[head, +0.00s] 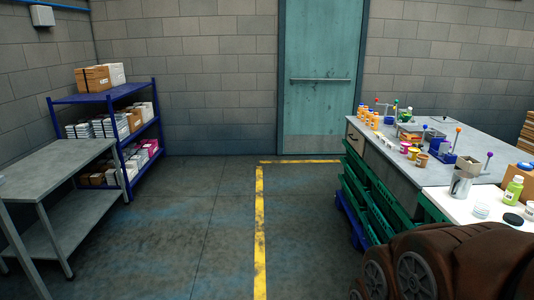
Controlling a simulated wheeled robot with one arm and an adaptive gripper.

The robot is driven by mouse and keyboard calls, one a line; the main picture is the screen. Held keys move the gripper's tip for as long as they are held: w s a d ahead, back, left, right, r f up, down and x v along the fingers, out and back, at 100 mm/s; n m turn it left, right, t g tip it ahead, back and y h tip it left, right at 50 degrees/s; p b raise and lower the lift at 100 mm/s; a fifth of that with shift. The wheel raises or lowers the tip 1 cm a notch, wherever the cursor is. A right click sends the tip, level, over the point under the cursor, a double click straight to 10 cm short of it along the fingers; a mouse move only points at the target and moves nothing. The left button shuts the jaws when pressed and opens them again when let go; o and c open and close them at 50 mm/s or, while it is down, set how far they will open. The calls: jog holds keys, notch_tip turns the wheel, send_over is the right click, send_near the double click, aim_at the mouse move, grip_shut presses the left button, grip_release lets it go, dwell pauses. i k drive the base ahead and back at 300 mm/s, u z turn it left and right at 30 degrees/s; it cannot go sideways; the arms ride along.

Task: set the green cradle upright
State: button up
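I cannot make out a green cradle with certainty. The grey-topped workbench (400,152) at the right holds several small items, among them blue holders and upright sticks with coloured balls, too small to tell apart well. A green bottle with a white cap (513,190) stands upright on the white surface (450,206) at the near right. My gripper is not in view.
Green crates (369,197) line the workbench's left side, with a blue crate (352,216) low down. A blue shelf (110,93) with boxes and a grey table (55,168) stand at left. The floor between, with a yellow line (260,225), is clear up to the teal door (320,110).

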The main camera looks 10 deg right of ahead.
aim_at(406, 119)
jog(key=i, duration=1.75)
jog(key=z, duration=0.4)
jog(key=i, duration=2.15)
jog(key=z, duration=0.35)
